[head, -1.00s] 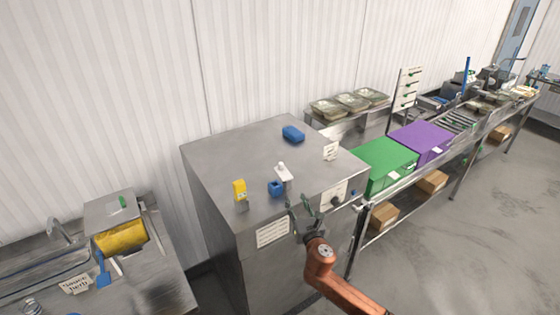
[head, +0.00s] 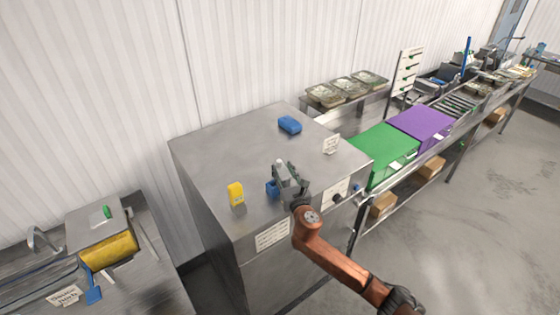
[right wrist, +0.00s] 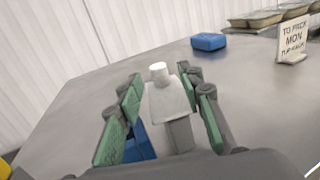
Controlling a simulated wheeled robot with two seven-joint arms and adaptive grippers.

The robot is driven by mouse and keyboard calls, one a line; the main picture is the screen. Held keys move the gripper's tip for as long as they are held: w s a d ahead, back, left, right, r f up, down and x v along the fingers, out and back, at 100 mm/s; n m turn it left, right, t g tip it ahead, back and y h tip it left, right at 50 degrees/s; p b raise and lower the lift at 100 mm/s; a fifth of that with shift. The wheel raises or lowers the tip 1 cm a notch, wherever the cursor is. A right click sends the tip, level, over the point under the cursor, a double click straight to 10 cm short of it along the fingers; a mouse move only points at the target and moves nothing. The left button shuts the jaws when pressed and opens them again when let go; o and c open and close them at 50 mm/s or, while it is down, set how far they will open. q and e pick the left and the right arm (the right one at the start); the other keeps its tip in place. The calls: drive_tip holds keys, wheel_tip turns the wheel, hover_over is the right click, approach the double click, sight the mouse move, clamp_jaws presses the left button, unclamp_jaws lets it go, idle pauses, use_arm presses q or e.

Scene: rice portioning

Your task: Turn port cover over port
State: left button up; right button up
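A pale grey piece with a white round knob on top, apparently the port cover (right wrist: 167,100), stands upright on the steel cabinet top (head: 225,150). The fingers are apart, with a visible gap on the left; I cannot tell whether the right one touches. A blue block (head: 271,188), possibly the port, sits beside the cover and is partly hidden. My left gripper is out of view.
A yellow tag-like piece (head: 236,194) stands left on the cabinet top. A blue block (head: 290,125) lies farther back, and a white sign (head: 331,144) stands near the right edge. Green (head: 380,153) and purple (head: 421,124) boxes stand right of the cabinet.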

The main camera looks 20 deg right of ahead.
sight(280, 164)
drive_tip(key=w, duration=0.4)
drive_tip(key=shift+a, duration=0.2)
drive_tip(key=shift+w, duration=0.4)
drive_tip(key=shift+d, duration=0.1)
drive_tip(key=c, duration=0.6)
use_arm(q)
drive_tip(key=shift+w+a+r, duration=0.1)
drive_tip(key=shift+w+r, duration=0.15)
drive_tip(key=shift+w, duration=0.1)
use_arm(e)
clamp_jaws()
